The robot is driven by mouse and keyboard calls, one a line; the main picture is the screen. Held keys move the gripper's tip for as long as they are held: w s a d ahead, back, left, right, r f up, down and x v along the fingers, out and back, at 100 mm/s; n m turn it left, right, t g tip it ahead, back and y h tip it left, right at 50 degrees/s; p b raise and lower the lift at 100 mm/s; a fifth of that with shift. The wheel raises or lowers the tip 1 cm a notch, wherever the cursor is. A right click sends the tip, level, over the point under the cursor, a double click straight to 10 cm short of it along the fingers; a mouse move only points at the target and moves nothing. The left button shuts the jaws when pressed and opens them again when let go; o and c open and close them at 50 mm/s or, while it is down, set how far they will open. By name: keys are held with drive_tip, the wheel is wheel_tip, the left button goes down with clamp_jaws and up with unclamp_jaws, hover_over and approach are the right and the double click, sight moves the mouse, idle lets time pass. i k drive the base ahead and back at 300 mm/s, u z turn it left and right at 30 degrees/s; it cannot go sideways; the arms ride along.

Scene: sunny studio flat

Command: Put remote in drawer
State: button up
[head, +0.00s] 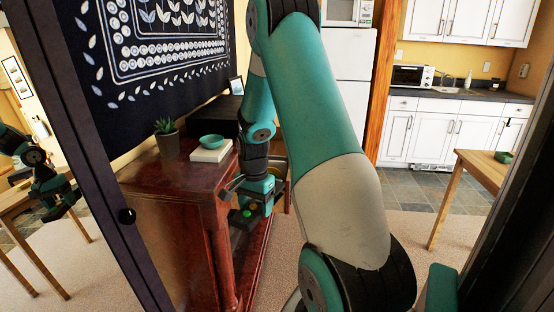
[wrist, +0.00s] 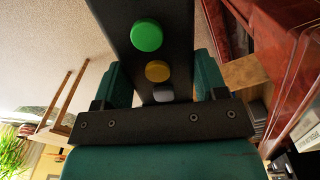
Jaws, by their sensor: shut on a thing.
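The remote (head: 241,220) is a dark bar with green, yellow and grey buttons. My gripper (head: 257,201) is shut on it and holds it in the air in front of the red-brown wooden cabinet (head: 165,190). In the wrist view the remote (wrist: 150,56) sits between the two fingers of my gripper (wrist: 163,82), its button side facing the camera. In the head view, a wooden edge behind my gripper (head: 281,160) may be part of an open drawer. My gripper and arm hide most of it, so I cannot tell how far it is open.
On the cabinet top are a potted plant (head: 167,137), a teal bowl (head: 211,141) on a pale book (head: 211,153), and a dark box (head: 212,116). A wooden table (head: 484,164) stands at right. Carpet (head: 405,262) is clear between. A mirror at left shows my arm.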

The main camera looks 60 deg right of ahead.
sight(280, 149)
drive_tip(key=z, duration=2.4)
drive_tip(key=i, duration=3.5)
drive_tip(key=u, duration=3.05)
